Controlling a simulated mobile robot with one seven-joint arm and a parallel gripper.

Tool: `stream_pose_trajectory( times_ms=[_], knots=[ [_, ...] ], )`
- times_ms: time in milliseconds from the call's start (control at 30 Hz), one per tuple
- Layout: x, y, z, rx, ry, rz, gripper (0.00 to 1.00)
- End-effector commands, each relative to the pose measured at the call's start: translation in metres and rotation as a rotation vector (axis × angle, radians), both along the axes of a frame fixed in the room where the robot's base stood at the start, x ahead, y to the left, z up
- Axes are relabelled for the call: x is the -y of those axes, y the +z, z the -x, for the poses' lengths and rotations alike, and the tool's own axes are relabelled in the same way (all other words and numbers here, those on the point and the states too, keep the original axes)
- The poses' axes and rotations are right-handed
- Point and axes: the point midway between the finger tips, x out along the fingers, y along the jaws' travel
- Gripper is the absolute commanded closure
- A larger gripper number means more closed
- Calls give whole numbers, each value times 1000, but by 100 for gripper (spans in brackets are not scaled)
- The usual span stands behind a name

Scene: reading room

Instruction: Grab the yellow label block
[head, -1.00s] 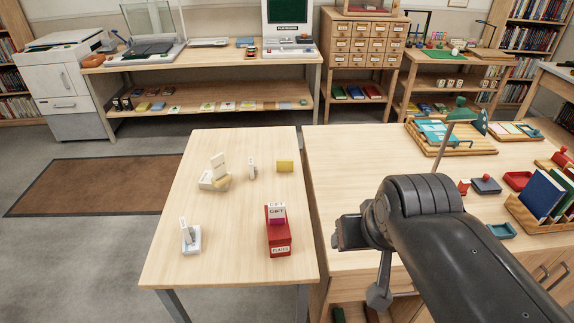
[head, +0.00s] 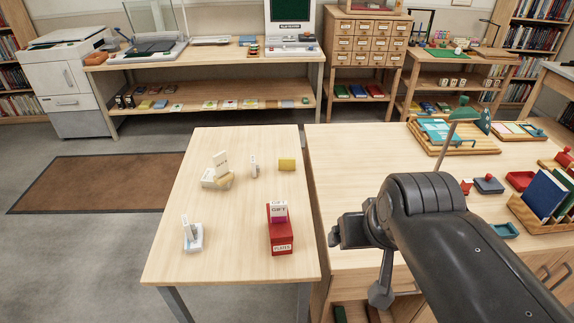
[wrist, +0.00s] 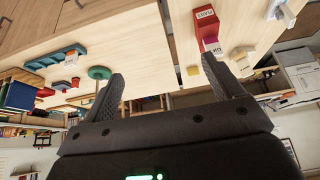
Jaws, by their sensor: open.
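The yellow label block (head: 287,164) lies on the light wood table (head: 235,262), near its far right corner, in the head view.
A wooden cabinet (head: 350,180) adjoins on the right.

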Motion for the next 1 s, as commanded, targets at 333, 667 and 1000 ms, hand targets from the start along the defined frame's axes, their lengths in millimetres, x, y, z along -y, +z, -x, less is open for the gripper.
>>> stream_pose_trajectory(
  times_ms=[333, 667, 1000],
  knots=[
    [-4, 29, -69, -20, -8, -17, 15],
    [-14, 45, -184, -42, -27, -34, 15],
    [-32, 22, -306, -64, -47, -37, 15]
  ],
)
